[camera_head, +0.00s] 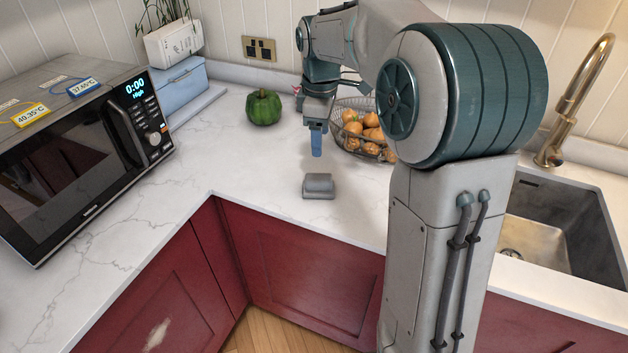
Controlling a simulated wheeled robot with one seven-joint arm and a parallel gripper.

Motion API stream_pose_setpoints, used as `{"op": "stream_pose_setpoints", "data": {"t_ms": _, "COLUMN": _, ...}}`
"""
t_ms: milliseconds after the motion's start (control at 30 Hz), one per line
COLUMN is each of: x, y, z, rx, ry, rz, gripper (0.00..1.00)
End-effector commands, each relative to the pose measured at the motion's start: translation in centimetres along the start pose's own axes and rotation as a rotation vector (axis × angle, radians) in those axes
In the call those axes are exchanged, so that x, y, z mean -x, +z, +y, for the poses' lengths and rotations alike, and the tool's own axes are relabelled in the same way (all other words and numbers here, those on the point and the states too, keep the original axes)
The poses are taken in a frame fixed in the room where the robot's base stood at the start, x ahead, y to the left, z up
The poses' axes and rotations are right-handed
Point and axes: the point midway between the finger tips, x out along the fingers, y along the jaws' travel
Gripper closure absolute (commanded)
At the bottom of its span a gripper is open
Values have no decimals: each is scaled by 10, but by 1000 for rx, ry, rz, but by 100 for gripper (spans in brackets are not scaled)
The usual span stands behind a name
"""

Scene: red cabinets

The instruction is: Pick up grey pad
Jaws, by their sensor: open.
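The grey pad (319,186) lies on the white marble counter near its front edge, in the middle of the head view. It looks like a small rounded block. My gripper (316,152) points down above the counter, higher in the picture than the pad and apart from it. It is open and holds nothing. From this side its fingers overlap, so the gap between them is hidden.
A wire basket of orange-brown round items (362,131) stands right behind my gripper, partly hidden by my arm. A green pepper (264,107) sits at the back. A microwave (85,150) fills the left, a sink (560,225) the right. Counter around the pad is clear.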

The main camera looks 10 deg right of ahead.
Motion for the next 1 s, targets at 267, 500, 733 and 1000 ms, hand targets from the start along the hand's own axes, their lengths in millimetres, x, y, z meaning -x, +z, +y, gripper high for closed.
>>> {"op": "stream_pose_setpoints", "data": {"t_ms": 267, "x": -30, "y": -11, "z": 32, "rx": 170, "ry": -48, "rz": 4, "gripper": 38}}
{"op": "stream_pose_setpoints", "data": {"t_ms": 500, "x": -67, "y": -11, "z": 32, "rx": 181, "ry": -54, "rz": 3, "gripper": 38}}
{"op": "stream_pose_setpoints", "data": {"t_ms": 733, "x": -105, "y": -11, "z": 30, "rx": 179, "ry": -52, "rz": 3, "gripper": 38}}
{"op": "stream_pose_setpoints", "data": {"t_ms": 1000, "x": -126, "y": -10, "z": 28, "rx": 179, "ry": -52, "rz": 3, "gripper": 38}}
